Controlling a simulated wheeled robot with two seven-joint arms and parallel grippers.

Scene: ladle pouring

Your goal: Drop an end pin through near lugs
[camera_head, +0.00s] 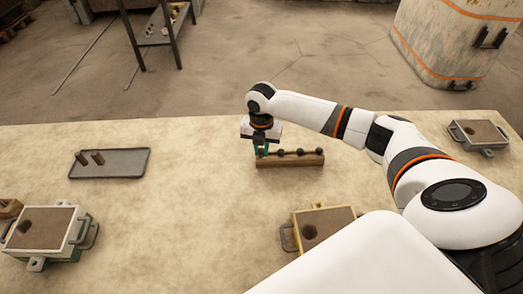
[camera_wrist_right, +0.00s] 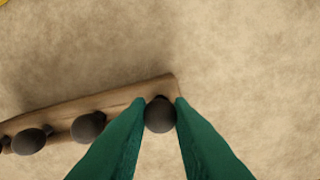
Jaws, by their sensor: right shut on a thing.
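My right gripper (camera_head: 262,152) is over the left end of a wooden rack (camera_head: 295,161) in the head view. In the right wrist view its green fingers (camera_wrist_right: 160,118) are shut on the dark round head of the end pin (camera_wrist_right: 161,114), which is at the end of the rack (camera_wrist_right: 135,92). More dark pin heads (camera_wrist_right: 88,126) stand along the rack. Lugged metal boxes filled with brown material stand at the front left (camera_head: 45,230), front middle (camera_head: 322,225) and right (camera_head: 478,136). My arm partly hides the middle box. My left gripper is not in view.
A grey tray (camera_head: 125,164) with two upright brown cylinders lies at the left. A small wooden block (camera_head: 8,208) shows at the left edge. The pale tabletop (camera_head: 200,200) is clear between the tray, rack and front boxes. A large crate (camera_head: 450,40) stands on the floor beyond.

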